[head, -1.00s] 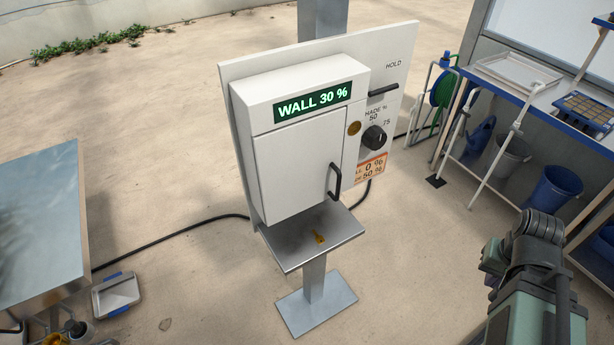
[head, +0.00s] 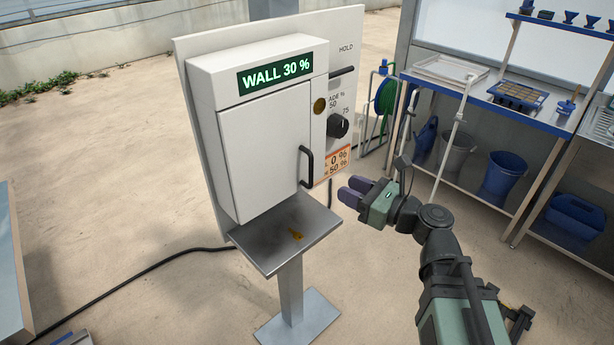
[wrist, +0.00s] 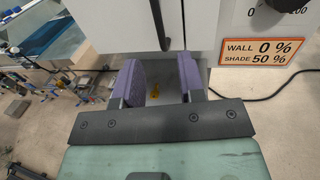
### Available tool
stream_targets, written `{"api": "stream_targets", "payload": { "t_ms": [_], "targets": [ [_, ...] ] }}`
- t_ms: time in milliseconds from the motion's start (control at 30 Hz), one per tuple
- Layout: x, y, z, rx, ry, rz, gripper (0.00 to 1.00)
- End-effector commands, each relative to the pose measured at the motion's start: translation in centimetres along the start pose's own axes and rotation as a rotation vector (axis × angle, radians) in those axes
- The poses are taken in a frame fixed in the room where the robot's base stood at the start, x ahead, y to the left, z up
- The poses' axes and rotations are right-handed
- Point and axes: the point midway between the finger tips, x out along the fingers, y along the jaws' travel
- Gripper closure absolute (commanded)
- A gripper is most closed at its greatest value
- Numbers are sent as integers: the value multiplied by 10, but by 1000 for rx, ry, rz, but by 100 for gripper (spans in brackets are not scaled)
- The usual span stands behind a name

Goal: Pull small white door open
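The small white door (head: 265,150) is on the front of a white control box and looks shut. Its black bar handle (head: 306,167) stands upright at the door's right edge. My gripper (head: 352,190) is to the right of the handle and slightly lower, apart from it. Its two purple fingers are spread with a gap between them. In the wrist view my gripper (wrist: 158,85) is open and empty, and the black handle (wrist: 158,22) shows ahead of the gap between the fingers.
A metal shelf (head: 285,232) with a small yellow item (head: 296,236) juts out below the door on a post. A black knob (head: 338,126) and a lever (head: 342,71) sit right of the door. A blue-topped bench (head: 480,100) stands at the right.

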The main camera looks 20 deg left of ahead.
Motion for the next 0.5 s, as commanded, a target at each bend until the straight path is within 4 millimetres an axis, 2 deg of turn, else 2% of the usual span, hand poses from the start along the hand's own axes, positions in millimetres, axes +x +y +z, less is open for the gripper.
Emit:
{"api": "stream_targets", "payload": {
  "t_ms": [167,400,500],
  "targets": [
    [19,0,0,-3,1,4,64],
    [76,-1,-1,-5,2,6,64],
    [95,0,-1,-6,2,5,64]
  ]
}}
